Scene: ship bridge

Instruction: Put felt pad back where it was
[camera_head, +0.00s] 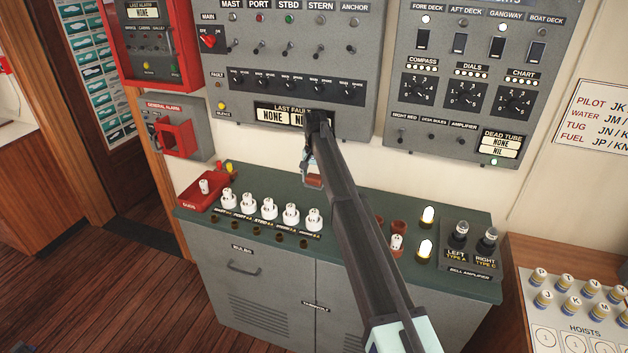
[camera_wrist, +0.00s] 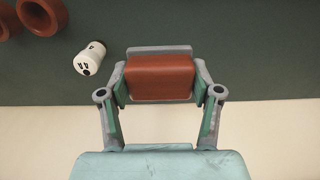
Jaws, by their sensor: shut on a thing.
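My gripper (camera_head: 313,172) is shut on a reddish-brown, smooth-faced block, seemingly the felt pad (camera_head: 313,181). In the wrist view the pad (camera_wrist: 160,77) sits squarely between the two fingers (camera_wrist: 160,85), with a grey edge showing along its far side. The pad appears held above the top; the exact gap cannot be told. My forearm hides part of the top. No clear pad-shaped empty place shows.
White bulbs (camera_head: 269,208) stand in a row on the left. A red tray (camera_head: 206,189) lies at the far left. Lit lamps (camera_head: 425,248) are further right. Wall panels (camera_head: 300,60) rise behind.

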